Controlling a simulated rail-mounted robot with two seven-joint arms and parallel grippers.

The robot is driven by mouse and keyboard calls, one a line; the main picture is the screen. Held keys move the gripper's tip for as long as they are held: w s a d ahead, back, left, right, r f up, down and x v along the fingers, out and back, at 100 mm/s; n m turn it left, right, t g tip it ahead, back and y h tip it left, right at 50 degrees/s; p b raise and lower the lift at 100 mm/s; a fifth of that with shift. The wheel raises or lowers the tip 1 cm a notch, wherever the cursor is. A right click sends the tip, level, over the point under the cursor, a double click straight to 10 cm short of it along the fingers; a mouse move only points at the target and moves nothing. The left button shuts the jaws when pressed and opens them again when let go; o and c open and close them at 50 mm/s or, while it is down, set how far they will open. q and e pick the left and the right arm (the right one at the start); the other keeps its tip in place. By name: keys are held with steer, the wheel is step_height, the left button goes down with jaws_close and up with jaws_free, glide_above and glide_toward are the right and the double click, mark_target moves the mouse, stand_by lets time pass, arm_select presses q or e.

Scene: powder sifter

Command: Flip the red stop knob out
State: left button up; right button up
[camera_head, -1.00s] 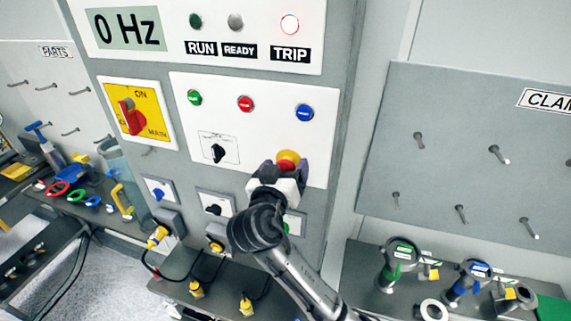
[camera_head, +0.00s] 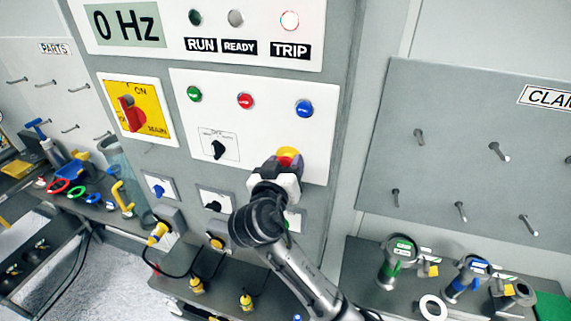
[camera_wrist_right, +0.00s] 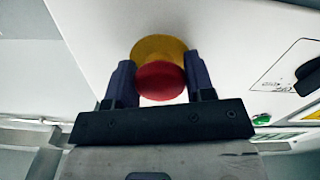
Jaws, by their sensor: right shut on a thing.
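The red stop knob (camera_head: 286,161) sits on a yellow round base (camera_head: 289,152) at the lower right of the white control panel. In the right wrist view the red knob (camera_wrist_right: 160,82) lies between the two dark fingers, with the yellow base (camera_wrist_right: 158,48) behind it. My right gripper (camera_head: 283,167) is shut on the knob, a finger on each side, and hides much of it in the head view. My left gripper is not in view.
Green (camera_head: 194,94), red (camera_head: 245,100) and blue (camera_head: 304,108) buttons and a black selector (camera_head: 217,150) share the panel. A red rotary switch (camera_head: 131,114) is at left. The TRIP lamp (camera_head: 290,20) is lit. A clamp shelf (camera_head: 375,280) stands at lower right.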

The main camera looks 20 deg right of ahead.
steer(key=shift+c, duration=0.9)
steer(key=shift+s+a+r+b, duration=0.1)
steer(key=shift+s+a+b, duration=0.25)
steer(key=shift+s+b, duration=0.05)
steer(key=o, duration=1.1)
steer(key=shift+s, duration=0.15)
steer(key=shift+o, duration=0.9)
